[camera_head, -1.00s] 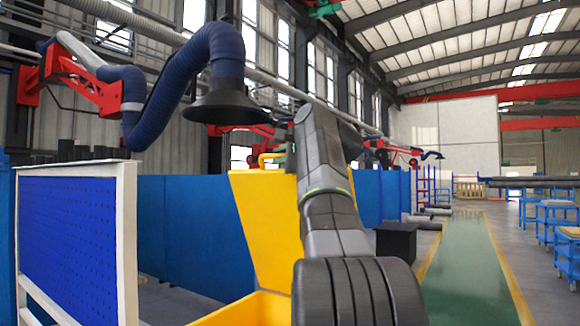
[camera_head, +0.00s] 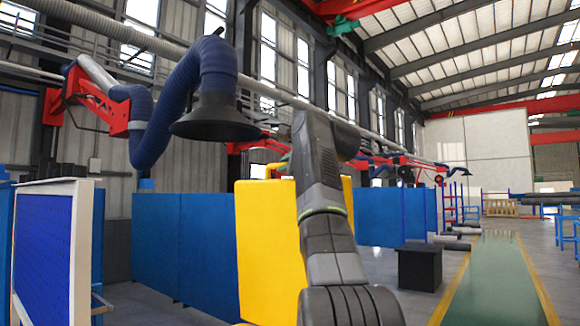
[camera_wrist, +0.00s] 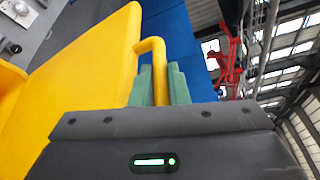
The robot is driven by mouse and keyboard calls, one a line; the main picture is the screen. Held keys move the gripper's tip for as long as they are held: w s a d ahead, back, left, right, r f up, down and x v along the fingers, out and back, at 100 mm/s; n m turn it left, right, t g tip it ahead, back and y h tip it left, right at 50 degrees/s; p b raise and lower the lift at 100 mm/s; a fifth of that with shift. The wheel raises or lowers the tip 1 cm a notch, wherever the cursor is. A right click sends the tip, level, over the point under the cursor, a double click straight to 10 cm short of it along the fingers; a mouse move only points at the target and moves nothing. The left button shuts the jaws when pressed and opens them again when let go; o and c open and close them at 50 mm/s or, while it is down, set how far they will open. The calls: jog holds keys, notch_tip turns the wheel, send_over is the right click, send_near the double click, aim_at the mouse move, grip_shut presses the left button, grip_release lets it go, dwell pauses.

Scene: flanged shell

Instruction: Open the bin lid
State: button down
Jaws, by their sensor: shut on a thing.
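The yellow bin lid (camera_head: 266,250) stands up steeply behind my arm in the head view. In the wrist view the lid (camera_wrist: 88,62) fills the left side. Its yellow bar handle (camera_wrist: 157,62) runs down between my green fingertips. My gripper (camera_wrist: 160,87) is shut on this handle at the lid's edge. In the head view my arm covers the lid's right part and most of the gripper. The bin body is almost wholly below the bottom edge of the head view.
A blue pegboard in a white frame (camera_head: 75,250) stands at the left. Blue partitions (camera_head: 182,245) stand behind the lid. A dark box (camera_head: 420,266) is on the floor to the right, beside a clear green walkway (camera_head: 495,280). A blue extraction hose (camera_head: 185,90) hangs above.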

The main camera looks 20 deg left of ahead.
jog(key=shift+r, duration=0.1)
jog(key=c, duration=1.4)
grip_release()
jog(key=shift+s, duration=0.1)
jog(key=shift+d, duration=0.1)
jog(key=b+v, duration=0.2)
jog(key=v, duration=1.1)
jog(key=shift+s+d, duration=0.2)
jog(key=shift+s, duration=0.05)
